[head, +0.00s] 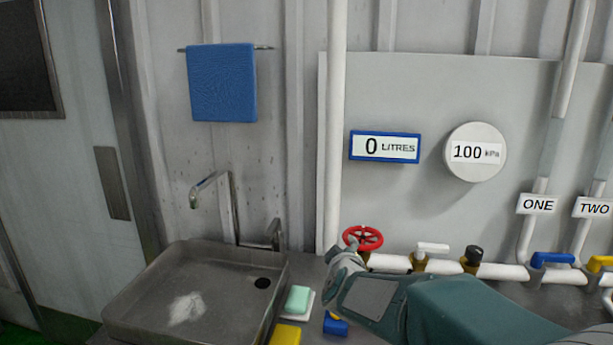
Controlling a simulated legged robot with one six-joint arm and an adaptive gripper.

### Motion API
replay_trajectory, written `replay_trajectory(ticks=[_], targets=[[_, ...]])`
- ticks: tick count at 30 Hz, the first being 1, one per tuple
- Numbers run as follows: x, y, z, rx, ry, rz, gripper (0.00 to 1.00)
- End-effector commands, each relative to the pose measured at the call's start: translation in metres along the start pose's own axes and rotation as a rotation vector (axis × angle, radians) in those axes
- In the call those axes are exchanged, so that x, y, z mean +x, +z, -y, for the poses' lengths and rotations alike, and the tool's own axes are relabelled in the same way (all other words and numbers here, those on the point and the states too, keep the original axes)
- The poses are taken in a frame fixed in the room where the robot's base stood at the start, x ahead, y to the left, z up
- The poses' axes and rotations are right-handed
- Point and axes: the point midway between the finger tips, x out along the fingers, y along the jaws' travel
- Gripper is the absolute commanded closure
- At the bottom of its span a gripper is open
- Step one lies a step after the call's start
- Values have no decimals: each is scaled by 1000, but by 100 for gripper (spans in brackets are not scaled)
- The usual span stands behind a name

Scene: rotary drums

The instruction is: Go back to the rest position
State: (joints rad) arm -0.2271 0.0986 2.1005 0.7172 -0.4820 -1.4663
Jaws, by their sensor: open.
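My arm, teal and grey, reaches in from the lower right of the head view and ends just below the red handwheel (363,238). No gripper fingers can be made out there. My gripper is out of view or hidden by the arm, and I cannot tell what it is near. The arm covers part of the counter and the pipe's lower edge.
A metal sink (140,290) with a tap (231,205) is at left. A soap bar (298,299) and a yellow block (287,334) sit beside it. A white valve (432,247), black knob (473,255) and blue valve (552,259) line the pipe. A gauge (475,170) reads 100 kPa.

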Motion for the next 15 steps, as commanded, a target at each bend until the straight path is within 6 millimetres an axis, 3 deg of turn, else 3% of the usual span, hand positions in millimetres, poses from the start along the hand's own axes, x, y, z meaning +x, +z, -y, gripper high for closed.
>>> replay_trajectory(ticks=[8, 15], targets=[[-61, 2, -5, 214, -215, -12, 40], [-120, 21, 0, 372, -377, 80, 40]])
